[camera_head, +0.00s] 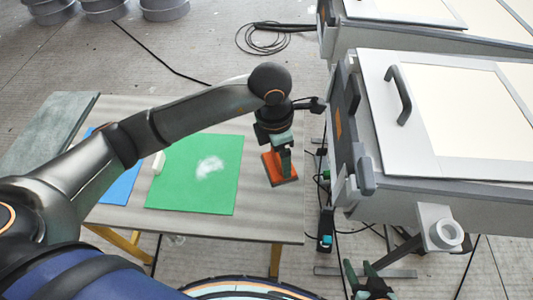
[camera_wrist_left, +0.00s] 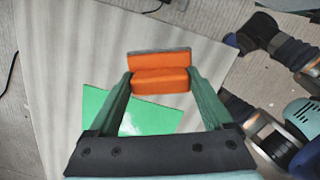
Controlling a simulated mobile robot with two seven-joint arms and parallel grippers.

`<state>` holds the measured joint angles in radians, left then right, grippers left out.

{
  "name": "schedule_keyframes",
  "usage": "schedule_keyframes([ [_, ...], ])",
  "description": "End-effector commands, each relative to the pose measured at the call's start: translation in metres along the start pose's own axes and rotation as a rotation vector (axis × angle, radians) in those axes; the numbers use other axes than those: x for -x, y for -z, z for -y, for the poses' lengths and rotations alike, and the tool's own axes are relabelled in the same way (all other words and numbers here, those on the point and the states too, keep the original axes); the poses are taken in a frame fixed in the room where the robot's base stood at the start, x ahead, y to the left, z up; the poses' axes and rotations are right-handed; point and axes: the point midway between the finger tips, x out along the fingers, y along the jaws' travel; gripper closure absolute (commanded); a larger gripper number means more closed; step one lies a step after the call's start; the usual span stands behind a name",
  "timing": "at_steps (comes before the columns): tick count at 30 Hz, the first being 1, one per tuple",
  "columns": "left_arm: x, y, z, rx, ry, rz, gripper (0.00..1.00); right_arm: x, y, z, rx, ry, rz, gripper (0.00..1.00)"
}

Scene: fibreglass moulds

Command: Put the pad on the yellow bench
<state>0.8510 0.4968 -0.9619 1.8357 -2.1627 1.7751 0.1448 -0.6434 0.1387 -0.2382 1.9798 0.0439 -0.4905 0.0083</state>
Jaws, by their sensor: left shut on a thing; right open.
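The pad (camera_head: 280,168) is an orange block with a grey face. My left gripper (camera_head: 284,150) is shut on it. In the left wrist view the pad (camera_wrist_left: 160,80) sits between the two green fingertips. The yellow bench (camera_head: 268,217) has a pale grey top and yellow legs. The pad is over the right part of the bench top, to the right of the green sheet; I cannot tell whether it touches the top. My right gripper (camera_head: 368,282) is partly in view at the bottom of the head view, open and empty, below the mould.
A green sheet (camera_head: 180,188) with a white patch and a blue sheet (camera_head: 122,186) lie on the bench. A small white block (camera_head: 158,162) is at the green sheet's left edge. A large mould (camera_head: 440,170) with a handle stands close on the right. Cables (camera_head: 270,40) lie on the floor.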

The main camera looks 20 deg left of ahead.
Motion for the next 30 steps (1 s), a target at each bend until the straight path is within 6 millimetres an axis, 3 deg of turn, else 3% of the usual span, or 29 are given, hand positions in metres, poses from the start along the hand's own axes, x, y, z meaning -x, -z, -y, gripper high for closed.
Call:
schedule_keyframes([
  [3,-0.024,0.003,0.001,0.001,0.003,-0.002,0.68,-0.001,-0.001,-0.001,0.001,0.000,0.000,0.50],
  [11,-0.046,0.005,0.001,-0.001,0.002,0.000,0.68,-0.002,-0.001,-0.001,0.001,0.000,0.000,0.50],
  [16,-0.070,0.009,0.001,0.000,0.002,-0.002,0.68,-0.004,-0.002,-0.001,0.002,0.000,0.002,0.50],
  [28,-0.079,0.009,0.000,-0.002,0.000,0.001,0.68,-0.006,-0.003,0.000,0.003,0.003,0.000,0.50],
  [29,-0.078,0.009,0.000,-0.002,0.000,0.001,0.13,-0.005,-0.001,0.001,0.003,0.004,-0.001,0.50],
  [30,-0.077,0.009,0.000,-0.002,0.000,0.001,0.09,-0.005,-0.001,0.001,0.003,0.005,0.000,0.50],
])
